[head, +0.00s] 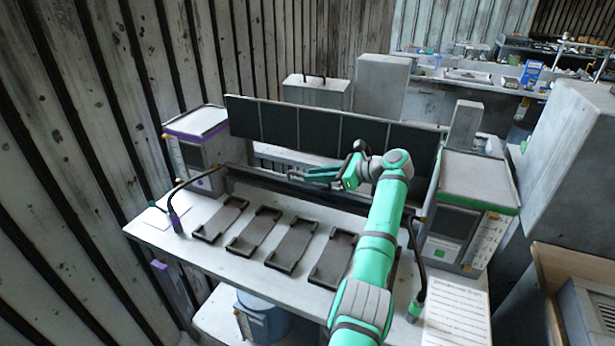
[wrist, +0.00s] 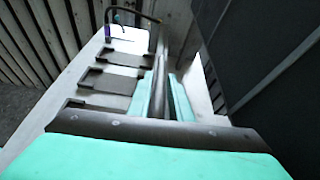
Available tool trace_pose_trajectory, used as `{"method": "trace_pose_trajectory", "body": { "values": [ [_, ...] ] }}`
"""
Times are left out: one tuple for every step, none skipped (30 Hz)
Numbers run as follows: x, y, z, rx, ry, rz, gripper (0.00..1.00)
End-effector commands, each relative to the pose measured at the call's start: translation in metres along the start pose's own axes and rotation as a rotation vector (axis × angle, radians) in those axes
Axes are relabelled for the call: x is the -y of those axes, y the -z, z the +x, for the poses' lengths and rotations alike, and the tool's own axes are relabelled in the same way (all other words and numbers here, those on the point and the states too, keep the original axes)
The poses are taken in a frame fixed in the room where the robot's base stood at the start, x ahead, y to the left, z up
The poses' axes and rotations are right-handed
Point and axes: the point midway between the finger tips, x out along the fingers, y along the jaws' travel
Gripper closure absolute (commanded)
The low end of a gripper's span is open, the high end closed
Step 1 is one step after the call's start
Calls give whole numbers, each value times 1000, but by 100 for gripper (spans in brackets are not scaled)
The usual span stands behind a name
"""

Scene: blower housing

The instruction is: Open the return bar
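The return bar appears to be the long dark bar (head: 258,181) low across the bench, between the purple-trimmed box (head: 203,150) and the green-trimmed box (head: 465,215). My gripper (head: 292,176) is at the bar's middle stretch, its fingers pointing left along it. In the wrist view, the two teal fingers of my gripper (wrist: 163,95) are apart, with the dark bar (wrist: 161,65) seen between them. The left finger looks close to the bar, with a gap at the right finger. Contact cannot be told. My arm hides the bar's right part in the head view.
A wide dark panel (head: 320,130) stands behind the bar, close to my gripper. Several dark trays (head: 292,243) lie on the white bench in front. Black curved cables (head: 178,190) rise at both bench ends. A printed sheet (head: 458,318) lies at the front right.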

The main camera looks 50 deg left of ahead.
Motion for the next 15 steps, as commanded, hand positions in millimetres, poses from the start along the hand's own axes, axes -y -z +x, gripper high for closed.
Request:
{"method": "trace_pose_trajectory", "body": {
  "values": [
    [1,0,-12,0,3,-1,81],
    [1,-1,-17,0,3,-2,81],
    [1,-1,-24,0,1,-3,81],
    [1,-1,-29,0,1,-3,81],
    [1,-1,-34,0,1,-3,81],
    [1,-1,-41,0,1,-2,81],
    [0,-1,-45,0,0,-2,81],
    [0,-1,-49,0,0,-2,81],
    [1,-1,-54,0,0,-2,81],
    [1,-1,-57,0,0,-2,81],
    [1,-1,-60,0,0,-2,81],
    [0,0,-63,0,0,-2,81],
    [0,0,-65,0,-1,-2,81],
    [0,0,-66,0,0,-1,81],
    [0,0,-69,0,0,-1,81]
  ]
}}
